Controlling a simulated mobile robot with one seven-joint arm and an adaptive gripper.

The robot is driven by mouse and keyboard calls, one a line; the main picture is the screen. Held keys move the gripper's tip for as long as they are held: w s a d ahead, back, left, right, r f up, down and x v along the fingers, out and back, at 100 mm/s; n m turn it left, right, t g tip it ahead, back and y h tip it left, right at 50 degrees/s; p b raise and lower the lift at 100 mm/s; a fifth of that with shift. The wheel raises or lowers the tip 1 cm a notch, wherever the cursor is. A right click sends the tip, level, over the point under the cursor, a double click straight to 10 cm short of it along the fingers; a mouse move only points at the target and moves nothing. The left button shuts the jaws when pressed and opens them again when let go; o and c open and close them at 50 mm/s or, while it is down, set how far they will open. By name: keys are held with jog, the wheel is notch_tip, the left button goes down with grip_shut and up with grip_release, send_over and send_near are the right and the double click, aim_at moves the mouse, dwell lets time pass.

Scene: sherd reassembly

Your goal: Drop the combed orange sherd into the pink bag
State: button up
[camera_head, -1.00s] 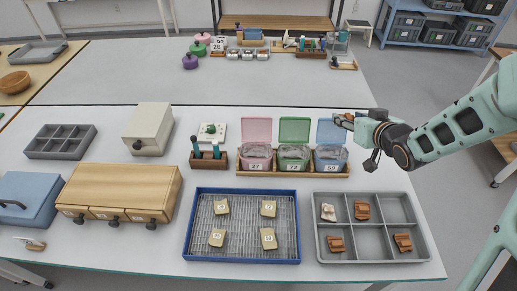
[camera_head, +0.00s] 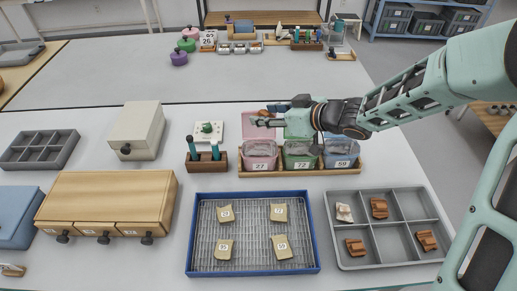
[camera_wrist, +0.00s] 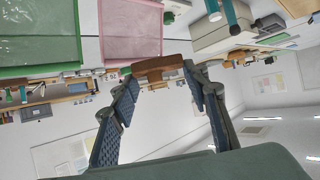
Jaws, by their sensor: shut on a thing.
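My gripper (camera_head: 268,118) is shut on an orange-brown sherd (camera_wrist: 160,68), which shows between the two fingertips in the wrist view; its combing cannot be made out. In the head view the gripper is above and behind the pink bag (camera_head: 259,163), labelled 27, in front of its raised pink flap (camera_head: 250,124). The sherd is clear of the bag. The pink flap also shows in the wrist view (camera_wrist: 130,32). The pink bag stands upright at the left of a wooden rack, with a green bag (camera_head: 300,163) and a blue bag (camera_head: 341,161) beside it.
A grey compartment tray (camera_head: 382,222) holds a pale sherd and three orange sherds. A blue-rimmed mesh tray (camera_head: 253,271) holds several tan sherds. A wooden holder (camera_head: 207,162) stands left of the bags. My arm passes over the green and blue bags.

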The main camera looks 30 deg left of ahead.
jog(key=shift+f+b, duration=2.65)
jog(key=shift+b, duration=0.35)
jog(key=o, duration=1.4)
jog(key=v, duration=1.2)
jog(key=shift+r, duration=0.1)
